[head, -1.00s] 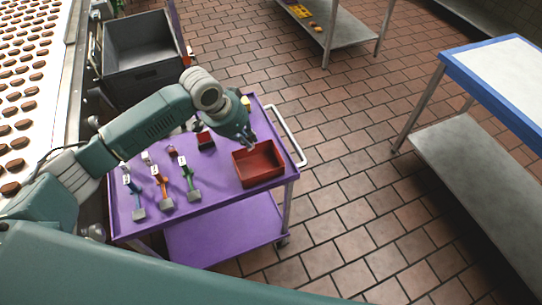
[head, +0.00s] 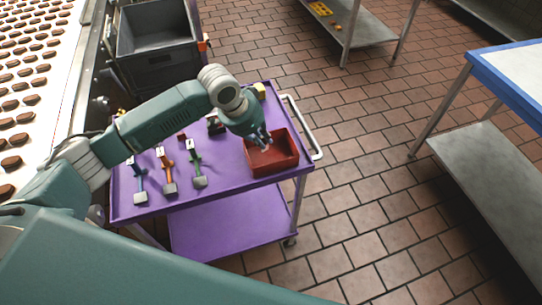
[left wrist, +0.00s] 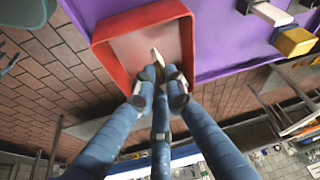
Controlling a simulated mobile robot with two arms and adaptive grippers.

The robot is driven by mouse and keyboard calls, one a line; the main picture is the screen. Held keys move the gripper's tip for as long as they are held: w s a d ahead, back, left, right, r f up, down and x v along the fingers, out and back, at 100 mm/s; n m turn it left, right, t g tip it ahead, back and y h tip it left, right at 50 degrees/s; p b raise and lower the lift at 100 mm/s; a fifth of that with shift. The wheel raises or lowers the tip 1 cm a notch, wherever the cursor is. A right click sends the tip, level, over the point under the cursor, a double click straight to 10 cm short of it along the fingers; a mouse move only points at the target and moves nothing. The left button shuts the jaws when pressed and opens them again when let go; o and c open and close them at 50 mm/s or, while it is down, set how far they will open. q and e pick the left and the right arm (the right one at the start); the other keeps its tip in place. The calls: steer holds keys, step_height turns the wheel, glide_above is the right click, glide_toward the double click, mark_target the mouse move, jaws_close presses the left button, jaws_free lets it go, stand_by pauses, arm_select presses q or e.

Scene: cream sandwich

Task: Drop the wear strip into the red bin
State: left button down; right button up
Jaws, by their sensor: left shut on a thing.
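The red bin (head: 285,166) is a shallow open box at the right end of the purple cart. My left gripper (head: 262,143) is above its back left part, fingers pointing down. In the left wrist view the fingertips (left wrist: 164,78) are shut on a small pale strip, the wear strip (left wrist: 157,58), whose end sticks out past them over the floor of the red bin (left wrist: 101,52). Most of the strip is hidden by the fingers. I cannot tell its exact height above the bin floor. My right gripper is not in view.
The purple cart (head: 225,180) also carries several scrapers with blue, orange and green handles (head: 195,160) and a yellow block (head: 259,89). A grey crate (head: 158,60) stands behind, a conveyor with chocolate biscuits (head: 35,80) at left. A blue-edged table (head: 480,80) is at right.

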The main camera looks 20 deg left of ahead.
arm_select(q)
steer(key=c, duration=1.7)
jaws_free()
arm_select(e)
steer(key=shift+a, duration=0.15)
arm_select(q)
steer(key=shift+r, duration=0.15)
steer(key=v, duration=1.1)
steer(key=shift+s+a+r, duration=0.1)
steer(key=shift+s+r, duration=0.15)
steer(key=shift+r, duration=0.1)
